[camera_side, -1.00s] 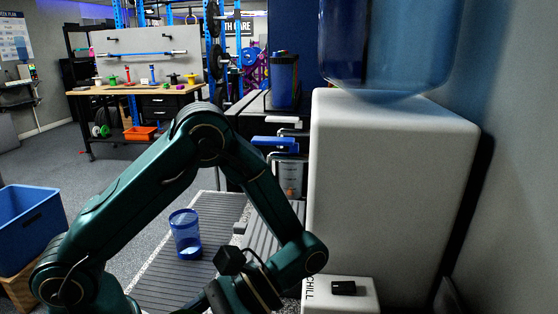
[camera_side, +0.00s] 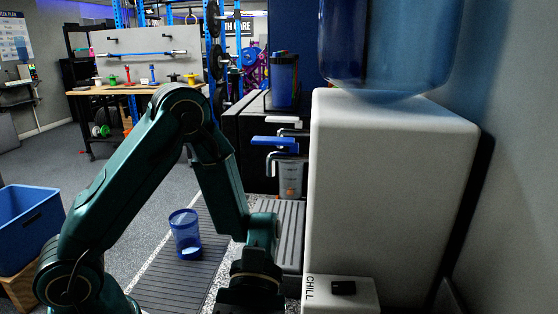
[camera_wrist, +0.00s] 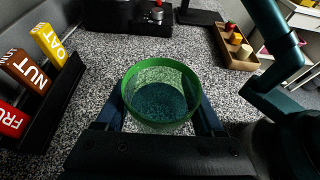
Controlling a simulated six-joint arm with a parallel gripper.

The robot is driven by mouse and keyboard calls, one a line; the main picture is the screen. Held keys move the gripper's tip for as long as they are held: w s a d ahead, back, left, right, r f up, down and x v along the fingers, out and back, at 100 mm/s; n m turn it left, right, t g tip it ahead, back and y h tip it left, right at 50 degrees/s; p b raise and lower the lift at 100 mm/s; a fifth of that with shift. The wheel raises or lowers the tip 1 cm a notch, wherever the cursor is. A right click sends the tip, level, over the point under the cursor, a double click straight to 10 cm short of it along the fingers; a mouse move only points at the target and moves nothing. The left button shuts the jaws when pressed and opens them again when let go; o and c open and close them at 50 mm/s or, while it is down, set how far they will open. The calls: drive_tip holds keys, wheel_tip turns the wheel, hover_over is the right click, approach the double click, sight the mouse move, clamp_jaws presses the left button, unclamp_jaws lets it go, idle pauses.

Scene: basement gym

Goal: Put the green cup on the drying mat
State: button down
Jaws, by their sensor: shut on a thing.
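My gripper (camera_wrist: 160,118) is shut on the green cup (camera_wrist: 162,72) in the wrist view, with one finger on each side of it. The cup is clear with a green rim, seen from above with its mouth open. I cannot tell how far it is above the speckled counter. In the side view my gripper's fingers and the green cup are out of frame below. The dark grey ribbed drying mat (camera_side: 165,291) lies on the counter to the left of my wrist. A clear blue cup (camera_side: 186,234) stands upright on it.
A white water dispenser (camera_side: 395,190) with a blue bottle stands at the right, its ribbed drip tray (camera_side: 282,226) below the taps. The wrist view shows a black rack of coloured boxes (camera_wrist: 35,85) at left and a wooden tray (camera_wrist: 233,50) at upper right.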

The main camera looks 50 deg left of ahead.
drive_tip(key=shift+f, duration=2.2)
unclamp_jaws()
drive_tip(key=shift+f, duration=0.1)
drive_tip(key=shift+w+a+r, duration=0.15)
drive_tip(key=shift+r, duration=0.05)
drive_tip(key=shift+v, duration=3.5)
